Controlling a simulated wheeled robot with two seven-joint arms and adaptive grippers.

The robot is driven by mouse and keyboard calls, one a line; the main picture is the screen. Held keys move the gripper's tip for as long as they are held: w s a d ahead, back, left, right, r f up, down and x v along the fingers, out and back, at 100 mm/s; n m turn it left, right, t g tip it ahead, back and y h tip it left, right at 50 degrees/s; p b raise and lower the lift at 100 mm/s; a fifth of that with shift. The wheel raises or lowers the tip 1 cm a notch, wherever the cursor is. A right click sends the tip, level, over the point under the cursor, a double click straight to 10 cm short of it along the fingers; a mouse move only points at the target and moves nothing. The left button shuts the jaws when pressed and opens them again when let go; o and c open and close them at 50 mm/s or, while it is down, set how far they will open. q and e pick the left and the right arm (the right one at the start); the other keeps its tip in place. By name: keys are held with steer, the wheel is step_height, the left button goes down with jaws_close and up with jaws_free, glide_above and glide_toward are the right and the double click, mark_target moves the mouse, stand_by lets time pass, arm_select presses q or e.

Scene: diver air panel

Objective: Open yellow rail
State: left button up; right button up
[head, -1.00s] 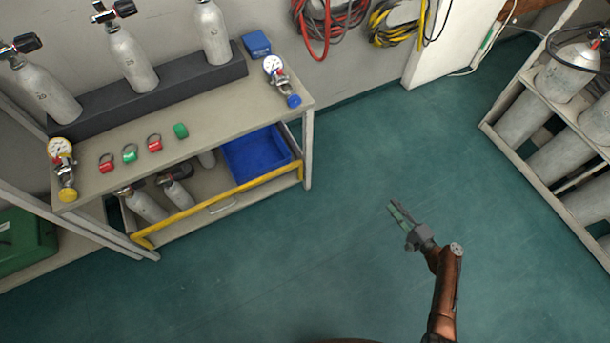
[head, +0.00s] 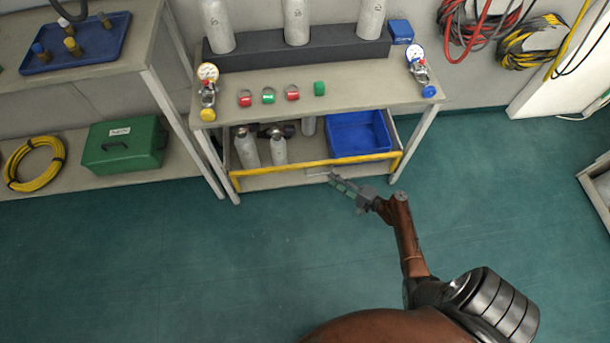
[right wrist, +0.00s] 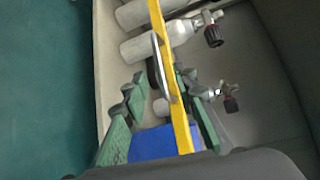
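The yellow rail (head: 290,166) runs across the front of the lower shelf of the bench, and it also shows in the right wrist view (right wrist: 183,126). A short silver handle (right wrist: 160,62) sits along the rail's front side. My right gripper (head: 333,179) is just in front of the rail, close to the handle's right end in the head view. In the right wrist view my right gripper (right wrist: 160,78) is open, with the handle and rail showing between its green fingers. I see no contact; the depth gap is hard to tell. My left gripper is not in view.
Behind the rail stand grey cylinders (head: 246,150) and a blue bin (head: 358,136). The bench top (head: 350,98) holds gauges, coloured rings and more cylinders. A green case (head: 124,146) and yellow hose coil (head: 34,164) lie left. The floor in front is clear.

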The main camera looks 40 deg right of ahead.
mark_target(321, 174)
steer(key=b+x, duration=0.2)
steer(key=x, duration=0.4)
steer(key=shift+w+f, duration=0.1)
steer(key=shift+f, duration=0.1)
steer(key=shift+w+a, duration=0.2)
steer(key=shift+w, duration=0.25)
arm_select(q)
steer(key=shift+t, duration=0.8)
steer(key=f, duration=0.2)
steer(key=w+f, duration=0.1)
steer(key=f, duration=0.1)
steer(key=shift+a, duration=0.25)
arm_select(e)
steer(key=shift+c, duration=0.2)
jaws_close()
